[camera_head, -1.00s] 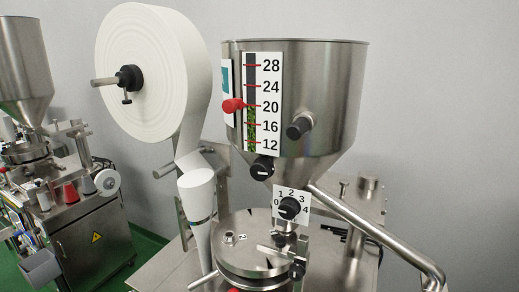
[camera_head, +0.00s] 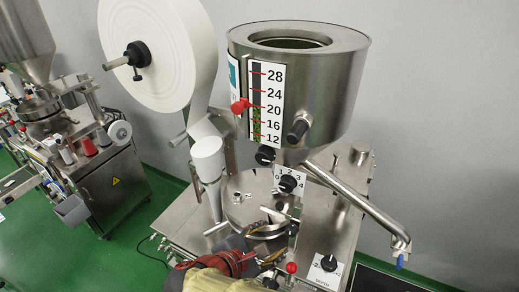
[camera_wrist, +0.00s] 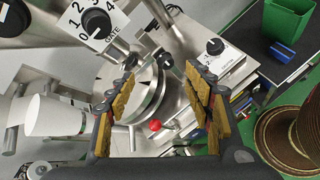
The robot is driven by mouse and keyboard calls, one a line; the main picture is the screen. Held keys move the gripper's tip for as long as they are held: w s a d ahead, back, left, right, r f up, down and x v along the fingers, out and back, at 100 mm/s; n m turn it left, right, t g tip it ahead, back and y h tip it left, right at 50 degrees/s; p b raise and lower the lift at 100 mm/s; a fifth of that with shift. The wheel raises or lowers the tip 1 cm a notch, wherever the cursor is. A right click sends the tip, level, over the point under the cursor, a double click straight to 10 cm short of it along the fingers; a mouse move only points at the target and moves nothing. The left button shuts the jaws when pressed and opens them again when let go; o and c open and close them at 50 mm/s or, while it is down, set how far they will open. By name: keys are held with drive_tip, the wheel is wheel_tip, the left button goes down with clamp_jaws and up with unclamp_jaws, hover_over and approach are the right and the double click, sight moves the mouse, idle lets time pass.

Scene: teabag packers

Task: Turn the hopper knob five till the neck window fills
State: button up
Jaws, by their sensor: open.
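The steel hopper (camera_head: 345,65) stands over the packing machine. Its scale (camera_head: 272,100) reads 12 to 28, with a red pointer (camera_head: 240,106) near 20 and green fill in the strip below about 20. Under the hopper a black knob (camera_head: 288,184) sits on a plate marked 0 to 4; no five shows. The wrist view shows this knob (camera_wrist: 97,22) at upper left, its plate lettered GATE. I cannot make out a neck window. My gripper (camera_wrist: 160,70) is open and empty, below and in front of the knob, apart from it. In the head view it (camera_head: 258,248) is partly hidden.
A second dial knob (camera_head: 329,263) sits at front right. A red ball lever (camera_head: 291,268) stands near my gripper. A spout (camera_head: 350,190) slopes right, and a paper roll (camera_head: 165,60) is at left. A green bin (camera_wrist: 287,20) is at the wrist view's upper right.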

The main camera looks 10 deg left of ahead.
drive_tip(key=w+a+r+n+t, duration=0.4)
drive_tip(key=a+r, duration=0.1)
drive_tip(key=r, duration=0.1)
drive_tip(key=n+t, duration=0.3)
approach(262, 159)
drive_tip(key=shift+p+x, duration=1)
drive_tip(key=shift+x, duration=3.25)
drive_tip(key=shift+r, duration=0.1)
drive_tip(key=shift+c, duration=1.4)
drive_tip(key=c, duration=0.9)
